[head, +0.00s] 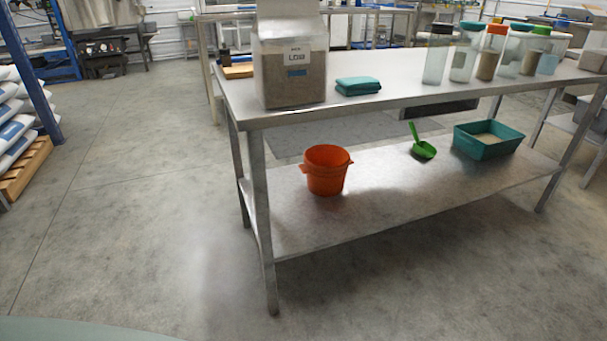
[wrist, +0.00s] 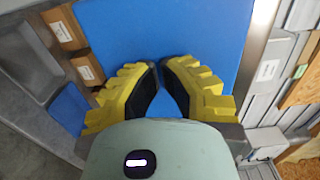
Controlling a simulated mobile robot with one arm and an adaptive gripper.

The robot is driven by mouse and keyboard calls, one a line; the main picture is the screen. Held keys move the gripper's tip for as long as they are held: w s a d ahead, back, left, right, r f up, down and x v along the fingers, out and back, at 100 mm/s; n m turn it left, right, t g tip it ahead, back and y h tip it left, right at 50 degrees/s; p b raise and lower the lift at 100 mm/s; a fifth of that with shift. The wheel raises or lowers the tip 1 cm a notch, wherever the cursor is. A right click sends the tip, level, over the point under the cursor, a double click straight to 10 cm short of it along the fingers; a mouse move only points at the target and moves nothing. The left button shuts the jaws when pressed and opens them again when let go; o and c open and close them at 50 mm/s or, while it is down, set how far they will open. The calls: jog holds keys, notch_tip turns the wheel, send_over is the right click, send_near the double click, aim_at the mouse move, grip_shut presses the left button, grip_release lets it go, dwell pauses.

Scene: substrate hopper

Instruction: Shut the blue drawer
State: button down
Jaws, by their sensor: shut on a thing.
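In the wrist view a broad flat blue panel, which looks like the blue drawer (wrist: 165,25), fills the upper middle. My gripper (wrist: 160,66), with yellow ribbed fingers and dark pads, reaches over the blue panel. Its fingertips are drawn close together at the panel, shut on part of the drawer. The exact part between the tips is too small to make out. How far the drawer stands open cannot be told. The head view shows neither the drawer nor my gripper.
In the wrist view, small brown boxes (wrist: 64,28) and a grey bin (wrist: 30,60) lie left, and grey bins (wrist: 268,70) right. In the head view a steel table (head: 390,92) holds containers, with an orange bucket (head: 326,172) below. The floor (head: 130,200) left of it is clear.

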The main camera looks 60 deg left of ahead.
jog(key=shift+b+x, duration=0.95)
jog(key=shift+x, duration=0.45)
jog(key=shift+s+f, duration=0.1)
jog(key=shift+a, duration=0.1)
